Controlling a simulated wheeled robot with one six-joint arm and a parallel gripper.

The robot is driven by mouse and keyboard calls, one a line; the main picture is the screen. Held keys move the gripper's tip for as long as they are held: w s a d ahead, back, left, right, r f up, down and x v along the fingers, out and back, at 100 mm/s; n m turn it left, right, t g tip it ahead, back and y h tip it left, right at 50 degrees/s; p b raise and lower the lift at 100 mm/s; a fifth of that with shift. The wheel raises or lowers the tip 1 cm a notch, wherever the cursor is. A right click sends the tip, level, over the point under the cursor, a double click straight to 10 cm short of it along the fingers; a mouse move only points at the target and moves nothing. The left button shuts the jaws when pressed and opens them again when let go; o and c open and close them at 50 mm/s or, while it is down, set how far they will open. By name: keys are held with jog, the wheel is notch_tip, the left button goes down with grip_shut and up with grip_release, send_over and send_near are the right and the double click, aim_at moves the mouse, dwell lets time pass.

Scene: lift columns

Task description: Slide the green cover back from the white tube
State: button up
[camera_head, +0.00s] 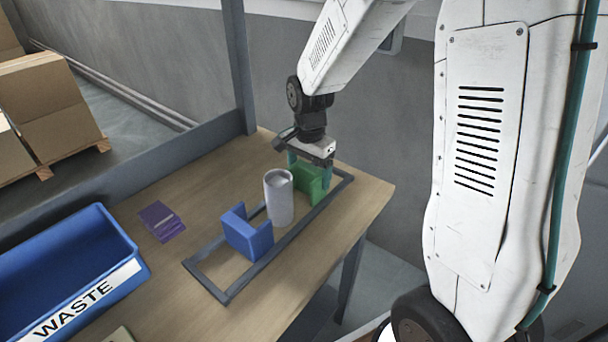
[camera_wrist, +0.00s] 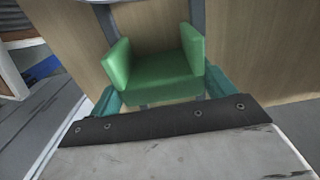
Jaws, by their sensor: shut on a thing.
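The green cover (camera_head: 308,183) is a U-shaped block at the right end of a grey frame on the table, beside the white tube (camera_head: 279,197). The tube stands upright between the green cover and a blue U-shaped cover (camera_head: 247,234). My gripper (camera_head: 311,170) points down from above and is shut on the green cover. In the wrist view the green cover (camera_wrist: 160,72) sits between the teal fingers, its open side facing away toward the tube. Only a sliver of the tube (camera_wrist: 125,1) shows at the top edge there. Whether the cover touches the tube is hard to tell.
The grey frame (camera_head: 206,285) surrounds the covers and tube. A blue WASTE bin (camera_head: 137,267) stands at the left. A grey post (camera_head: 238,65) rises behind the table. The table's right corner is bare.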

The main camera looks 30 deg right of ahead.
jog(key=shift+d, duration=0.2)
jog(key=o, duration=1)
jog(key=shift+w+r, duration=0.1)
jog(key=shift+r, duration=0.15)
notch_tip(320, 180, up, 8)
jog(key=shift+f, duration=0.2)
jog(key=shift+d, duration=0.1)
